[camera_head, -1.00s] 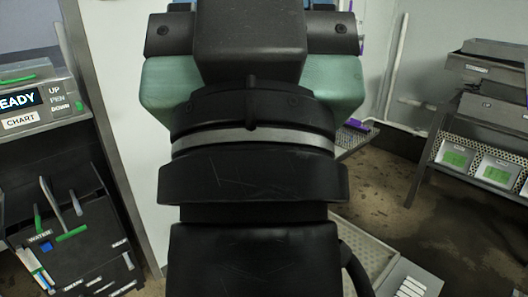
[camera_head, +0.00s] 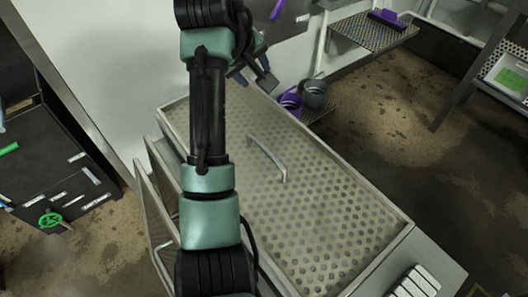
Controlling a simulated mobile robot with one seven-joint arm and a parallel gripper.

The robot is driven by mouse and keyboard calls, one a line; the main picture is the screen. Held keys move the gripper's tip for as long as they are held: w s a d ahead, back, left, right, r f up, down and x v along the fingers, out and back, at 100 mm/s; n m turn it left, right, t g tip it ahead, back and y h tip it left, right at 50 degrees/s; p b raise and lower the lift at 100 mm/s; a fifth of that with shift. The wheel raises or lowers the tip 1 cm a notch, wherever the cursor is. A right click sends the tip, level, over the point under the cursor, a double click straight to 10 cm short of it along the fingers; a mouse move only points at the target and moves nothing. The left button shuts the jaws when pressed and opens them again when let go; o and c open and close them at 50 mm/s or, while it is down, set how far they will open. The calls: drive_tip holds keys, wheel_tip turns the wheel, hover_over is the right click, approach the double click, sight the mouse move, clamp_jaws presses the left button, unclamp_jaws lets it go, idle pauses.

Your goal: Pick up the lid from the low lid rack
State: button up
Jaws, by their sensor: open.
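A large perforated metal lid (camera_head: 330,225) with a raised bar handle (camera_head: 268,158) lies flat on a low metal frame in the middle of the view. It has a plain metal rim. My arm crosses over its left part and hides some of it. My gripper (camera_head: 255,80) is above the lid's far edge, partly hidden behind my arm. Its dark fingers are apart with nothing seen between them. It is clear of the handle, which lies nearer to the camera.
Upright perforated panels (camera_head: 155,205) stand left of the lid. Grey and purple cups (camera_head: 314,94) sit beyond it, near a perforated wall shelf (camera_head: 372,32). A black cabinet (camera_head: 60,170) is at the left. Stained floor is open at the right.

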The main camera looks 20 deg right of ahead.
drive_tip(key=s+a+f+n+g+b, duration=0.2)
drive_tip(key=s+f+g, duration=0.25)
drive_tip(key=f, duration=0.45)
drive_tip(key=b, duration=0.1)
hover_over(265, 148)
drive_tip(key=a, duration=0.2)
drive_tip(key=shift+y, duration=0.4)
drive_tip(key=f, duration=0.7)
drive_tip(key=shift+s+d, duration=0.2)
drive_tip(key=shift+s, duration=0.05)
drive_tip(key=shift+s+b+x, duration=0.2)
drive_tip(key=shift+b+x, duration=0.25)
drive_tip(key=shift+x, duration=1.05)
drive_tip(key=shift+s+b+x, duration=0.25)
drive_tip(key=shift+b+x, duration=0.15)
drive_tip(key=shift+x, duration=1.1)
drive_tip(key=shift+d, duration=0.1)
clamp_jaws()
drive_tip(key=shift+w+r, duration=0.2)
